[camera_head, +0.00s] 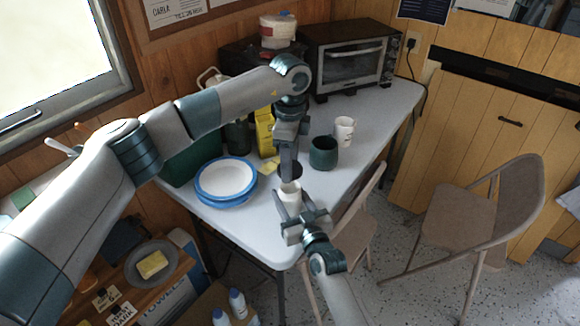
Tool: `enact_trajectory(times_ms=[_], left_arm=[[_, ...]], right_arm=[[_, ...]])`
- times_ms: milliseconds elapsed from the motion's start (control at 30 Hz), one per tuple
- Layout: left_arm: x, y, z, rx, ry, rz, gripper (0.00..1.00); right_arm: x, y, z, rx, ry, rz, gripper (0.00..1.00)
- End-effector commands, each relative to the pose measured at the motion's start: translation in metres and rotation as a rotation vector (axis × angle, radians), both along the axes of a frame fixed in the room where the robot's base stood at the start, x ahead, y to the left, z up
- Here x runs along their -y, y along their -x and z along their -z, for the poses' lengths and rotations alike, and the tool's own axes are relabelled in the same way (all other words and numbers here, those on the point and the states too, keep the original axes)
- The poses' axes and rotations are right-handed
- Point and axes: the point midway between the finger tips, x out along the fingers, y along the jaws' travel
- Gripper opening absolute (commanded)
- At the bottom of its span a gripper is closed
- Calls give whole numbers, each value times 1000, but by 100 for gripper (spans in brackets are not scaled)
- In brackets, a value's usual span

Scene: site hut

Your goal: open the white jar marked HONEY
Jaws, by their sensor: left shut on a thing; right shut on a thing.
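A small white jar (289,197) stands upright over the near part of the table, just right of the plates. My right gripper (303,217) comes from below and is shut on its body. My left gripper (289,177) points straight down from above with its fingertips at the jar's top, shut on what seems to be its lid. The fingers hide most of the lid, so I cannot tell whether it is still seated on the jar. The HONEY marking is not readable here.
A blue-rimmed plate stack (226,181) sits left of the jar. A dark green mug (323,153), a white cup (344,131), a yellow box (265,132) and a toaster oven (350,62) stand farther back. Folding chairs (490,205) stand to the right. The table's front edge is close.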

Motion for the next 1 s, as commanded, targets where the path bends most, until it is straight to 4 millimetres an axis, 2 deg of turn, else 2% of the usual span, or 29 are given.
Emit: enact_trajectory(times_ms=[133,167,233,667,867,1000], left_arm=[[0,0,0,0,0,0,22],[0,0,0,0,0,0,22],[0,0,0,0,0,0,22],[0,0,1,0,0,0,22],[0,0,2,0,0,0,22],[0,0,4,0,0,0,22]], right_arm=[[0,0,0,-1,0,0,0],[0,0,0,-1,0,0,52],[0,0,0,-1,0,0,69],[1,4,0,0,0,0,69],[9,21,1,0,-1,0,69],[17,41,2,-2,0,0,69]])
